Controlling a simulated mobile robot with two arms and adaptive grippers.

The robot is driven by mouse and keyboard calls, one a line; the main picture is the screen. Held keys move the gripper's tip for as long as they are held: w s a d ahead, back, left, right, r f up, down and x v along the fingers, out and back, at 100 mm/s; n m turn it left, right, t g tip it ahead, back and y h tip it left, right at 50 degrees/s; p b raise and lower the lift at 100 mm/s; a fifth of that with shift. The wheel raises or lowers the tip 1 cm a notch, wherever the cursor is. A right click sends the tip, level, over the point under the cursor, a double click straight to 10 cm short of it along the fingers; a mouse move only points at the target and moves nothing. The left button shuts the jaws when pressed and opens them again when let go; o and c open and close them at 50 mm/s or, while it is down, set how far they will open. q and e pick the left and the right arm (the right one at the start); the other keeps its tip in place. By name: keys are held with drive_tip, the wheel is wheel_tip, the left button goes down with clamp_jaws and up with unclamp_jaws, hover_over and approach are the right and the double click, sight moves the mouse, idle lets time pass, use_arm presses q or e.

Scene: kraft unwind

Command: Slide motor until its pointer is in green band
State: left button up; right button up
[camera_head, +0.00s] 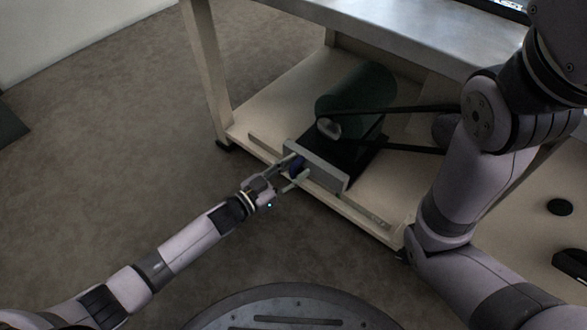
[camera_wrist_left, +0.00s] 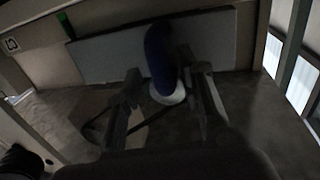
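The motor (camera_head: 355,88) is a dark green cylinder on the low shelf, with a grey plate (camera_head: 325,176) across its front. A blue-purple handle (camera_head: 297,165) sticks out from the plate; it shows larger in the left wrist view (camera_wrist_left: 160,58). My left gripper (camera_head: 295,173) is open, its fingers on either side of the handle with a visible gap. It also shows in the left wrist view (camera_wrist_left: 165,80). A small green mark (camera_wrist_left: 66,25) shows left of the plate in the left wrist view. I cannot make out the pointer. My right gripper is out of view.
A black belt (camera_head: 400,109) runs right from the motor's pulley (camera_head: 328,128). A pale rail (camera_head: 362,212) runs along the shelf's front edge. The bench top (camera_head: 400,35) overhangs the motor, and a bench leg (camera_head: 207,75) stands left.

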use_arm(q)
drive_tip(key=v, duration=1.2)
drive_tip(key=shift+s+a, duration=0.1)
